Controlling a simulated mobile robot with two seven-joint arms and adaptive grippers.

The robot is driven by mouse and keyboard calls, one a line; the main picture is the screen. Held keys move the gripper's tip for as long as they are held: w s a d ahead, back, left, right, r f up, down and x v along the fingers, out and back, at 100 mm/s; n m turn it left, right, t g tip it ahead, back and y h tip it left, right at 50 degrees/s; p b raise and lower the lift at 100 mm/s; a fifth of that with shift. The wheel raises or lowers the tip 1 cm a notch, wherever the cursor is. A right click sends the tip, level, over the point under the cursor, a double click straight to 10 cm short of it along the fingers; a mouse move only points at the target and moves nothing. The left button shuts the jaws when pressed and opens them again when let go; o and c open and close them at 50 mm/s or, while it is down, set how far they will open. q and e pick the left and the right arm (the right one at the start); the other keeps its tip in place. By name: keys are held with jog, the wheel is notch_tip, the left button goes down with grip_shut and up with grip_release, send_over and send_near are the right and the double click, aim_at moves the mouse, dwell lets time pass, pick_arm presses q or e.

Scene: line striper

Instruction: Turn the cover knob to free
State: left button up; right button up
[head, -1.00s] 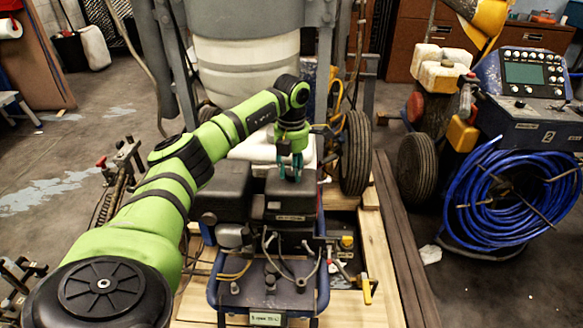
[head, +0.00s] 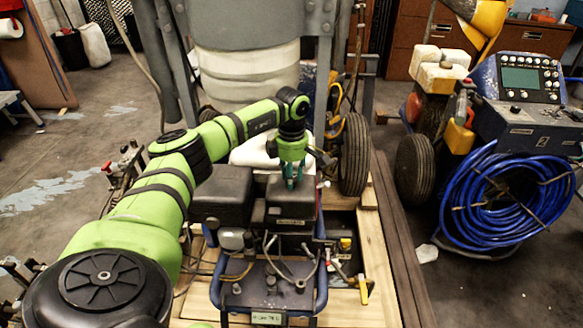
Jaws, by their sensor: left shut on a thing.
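The engine of the line striper carries a black box-like cover (head: 290,210) on its right side. My left gripper (head: 291,183) points straight down onto the top of this cover, its teal fingers close together. It is shut on the cover knob, which is mostly hidden by the fingers, so its turned position cannot be read. The cover sits in place on the engine. My right gripper is not in view.
A second black box (head: 222,192) stands just left of the cover. The striper's blue frame (head: 322,290) and loose cables lie in front. A wheel (head: 354,155) stands close behind right. A machine with a blue hose coil (head: 500,200) is farther right.

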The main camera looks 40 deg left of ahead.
pick_arm(q)
jog(key=m, duration=0.2)
jog(key=shift+m, duration=0.4)
jog(key=m, duration=0.3)
jog(key=shift+m, duration=1)
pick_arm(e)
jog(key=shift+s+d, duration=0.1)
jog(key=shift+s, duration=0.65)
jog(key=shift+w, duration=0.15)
pick_arm(q)
jog(key=o, duration=1.2)
jog(key=shift+c, duration=0.2)
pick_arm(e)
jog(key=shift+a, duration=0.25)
